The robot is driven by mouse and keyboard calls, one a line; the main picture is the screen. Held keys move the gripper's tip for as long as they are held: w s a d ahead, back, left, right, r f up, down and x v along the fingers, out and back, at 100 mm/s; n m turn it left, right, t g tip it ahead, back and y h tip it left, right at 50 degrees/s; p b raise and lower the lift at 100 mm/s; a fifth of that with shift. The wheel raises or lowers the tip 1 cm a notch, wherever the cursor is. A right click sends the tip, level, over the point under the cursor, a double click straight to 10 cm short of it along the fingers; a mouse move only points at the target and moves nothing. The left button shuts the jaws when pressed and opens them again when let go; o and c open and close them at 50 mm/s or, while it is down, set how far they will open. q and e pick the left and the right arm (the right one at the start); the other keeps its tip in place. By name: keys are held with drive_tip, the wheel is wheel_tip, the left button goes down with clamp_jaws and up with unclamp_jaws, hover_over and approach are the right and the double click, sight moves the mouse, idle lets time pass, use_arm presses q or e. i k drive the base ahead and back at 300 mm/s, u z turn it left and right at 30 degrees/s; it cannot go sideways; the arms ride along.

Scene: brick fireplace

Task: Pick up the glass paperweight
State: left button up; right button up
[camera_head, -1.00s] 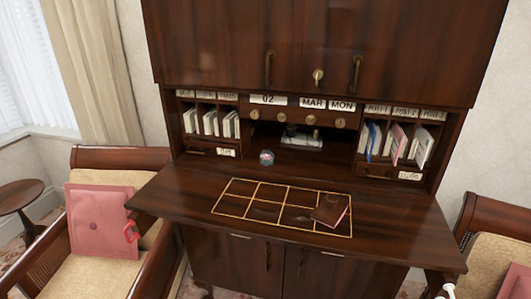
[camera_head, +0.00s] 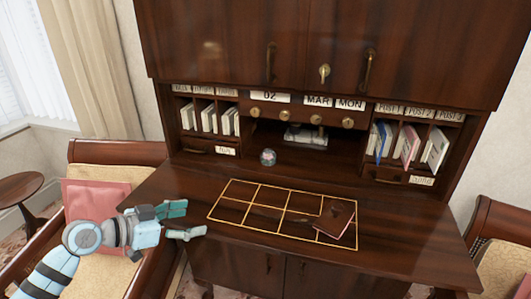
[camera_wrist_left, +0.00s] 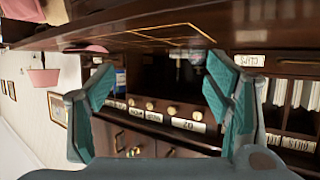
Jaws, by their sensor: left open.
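The glass paperweight (camera_head: 268,157) is a small clear ball with a pinkish inside. It rests on the writing desk in front of the middle opening, behind the gold-lined grid. In the left wrist view, which is upside down, a small pale and pink shape (camera_wrist_left: 197,56) near a fingertip may be the paperweight. My left gripper (camera_head: 196,219) is open and empty at the desk's left front edge, to the left of and nearer than the paperweight. Its two teal fingers also frame the left wrist view (camera_wrist_left: 160,66). My right gripper is not in view.
A brown notebook (camera_head: 335,218) lies on the right part of the gold grid (camera_head: 222,203). Pigeonholes with letters (camera_head: 408,146) stand on both sides at the back. A chair with a pink cushion (camera_head: 90,199) is at left. The desktop between gripper and paperweight is clear.

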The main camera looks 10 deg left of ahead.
sight(268, 157)
drive_tip(key=z, duration=0.05)
drive_tip(key=i, duration=1.15)
drive_tip(key=z, duration=0.2)
